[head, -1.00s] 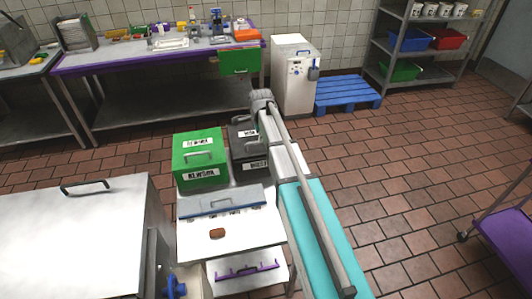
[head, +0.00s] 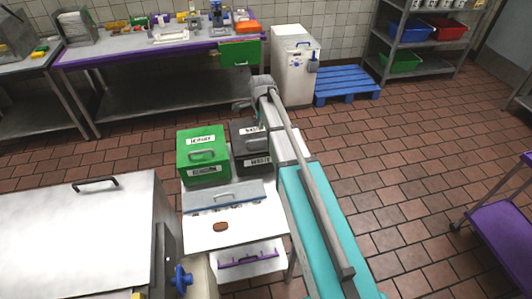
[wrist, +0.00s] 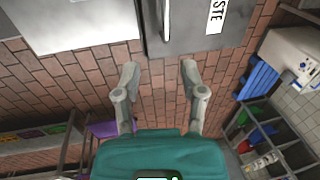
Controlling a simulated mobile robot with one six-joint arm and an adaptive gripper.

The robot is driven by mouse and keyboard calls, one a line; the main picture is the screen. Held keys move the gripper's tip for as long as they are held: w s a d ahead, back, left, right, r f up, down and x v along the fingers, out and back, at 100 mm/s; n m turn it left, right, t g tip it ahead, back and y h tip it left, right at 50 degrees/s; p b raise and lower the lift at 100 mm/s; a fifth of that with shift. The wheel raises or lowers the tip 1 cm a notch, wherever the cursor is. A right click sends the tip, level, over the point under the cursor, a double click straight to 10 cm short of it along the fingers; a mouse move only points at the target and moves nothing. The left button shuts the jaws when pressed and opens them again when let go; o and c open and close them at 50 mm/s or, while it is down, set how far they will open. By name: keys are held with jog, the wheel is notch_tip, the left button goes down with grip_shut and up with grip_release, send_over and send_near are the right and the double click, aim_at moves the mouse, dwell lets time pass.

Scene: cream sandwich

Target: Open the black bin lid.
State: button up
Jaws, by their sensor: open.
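The black bin (head: 238,142) stands beside the green bin, on its right, with white labels on its lid and front. Its lid looks shut, and my arm covers part of its right side. My gripper (head: 242,104) is beyond the far edge of the bin in the head view, with its fingers towards the left. In the wrist view my gripper (wrist: 160,72) has its two fingers apart with nothing between them. A dark grey labelled surface, apparently the bin (wrist: 195,35), fills the top there, beyond the fingertips. I cannot tell any contact.
The green bin (head: 203,158) is close on the left. A white worktop (head: 245,232) with a brown patty (head: 220,226) lies in front. A steel chest (head: 75,235) stands at left. A blue pallet (head: 346,86) and a white appliance (head: 295,62) are behind.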

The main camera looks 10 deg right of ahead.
jog(key=s+f+n+g+b, duration=0.1)
jog(key=s+f+n+b, duration=0.7)
jog(key=s, duration=0.3)
jog(key=shift+s+a, duration=0.15)
jog(key=shift+s, duration=0.2)
dwell(0.5)
notch_tip(320, 180, up, 9)
jog(key=m+t+p, duration=0.1)
jog(key=m+p, duration=0.7)
jog(key=p, duration=0.1)
send_over(259, 140)
jog(key=s, duration=0.3)
jog(key=shift+w, duration=0.2)
jog(key=shift+f+b, duration=0.2)
jog(key=shift+b, duration=0.15)
jog(key=w+f+b, duration=0.1)
jog(key=f+b, duration=0.8)
jog(key=w+f+b, duration=0.1)
jog(key=f+b, duration=0.3)
jog(key=shift+w+f, duration=0.15)
jog(key=shift+w, duration=0.2)
